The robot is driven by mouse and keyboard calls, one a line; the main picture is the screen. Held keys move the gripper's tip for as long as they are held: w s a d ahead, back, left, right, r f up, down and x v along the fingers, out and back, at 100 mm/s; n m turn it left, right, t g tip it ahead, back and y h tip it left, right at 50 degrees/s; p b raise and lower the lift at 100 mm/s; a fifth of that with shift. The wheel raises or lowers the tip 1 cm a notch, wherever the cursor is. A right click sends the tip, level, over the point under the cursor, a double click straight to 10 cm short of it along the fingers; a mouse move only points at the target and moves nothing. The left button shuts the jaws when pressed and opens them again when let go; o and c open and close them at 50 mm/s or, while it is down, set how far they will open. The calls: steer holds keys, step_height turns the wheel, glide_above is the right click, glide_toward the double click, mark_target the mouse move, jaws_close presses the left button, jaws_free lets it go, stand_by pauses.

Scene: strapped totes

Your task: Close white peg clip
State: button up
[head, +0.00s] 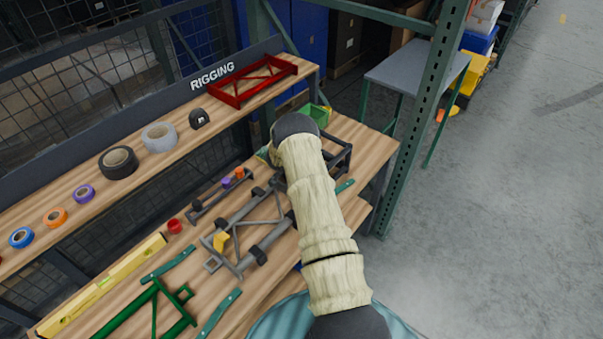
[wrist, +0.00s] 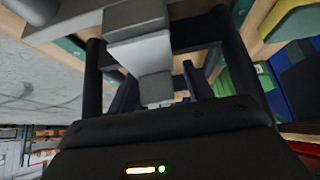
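In the wrist view, a white to light-grey stepped block (wrist: 141,55), which looks like the white peg clip, runs down the middle towards my gripper (wrist: 160,84). Two dark fingers stand apart on either side of its lower end. A gap shows between the block and the right finger, so the gripper appears open around it. I cannot tell whether the left finger touches it, or how far the clip is shut. In the head view, my arm hides the clip and the gripper over the far end of the workbench.
On the workbench lie a grey frame (head: 236,236), a green frame (head: 150,316) and a yellow level (head: 100,288). A black frame (head: 340,154) stands beside my arm. The upper shelf holds tape rolls (head: 118,162) and a red frame (head: 252,80). A green rack post (head: 420,120) rises to the right.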

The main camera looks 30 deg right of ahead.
steer(key=b+v, duration=0.3)
steer(key=v, duration=1.4)
steer(key=shift+r, duration=0.2)
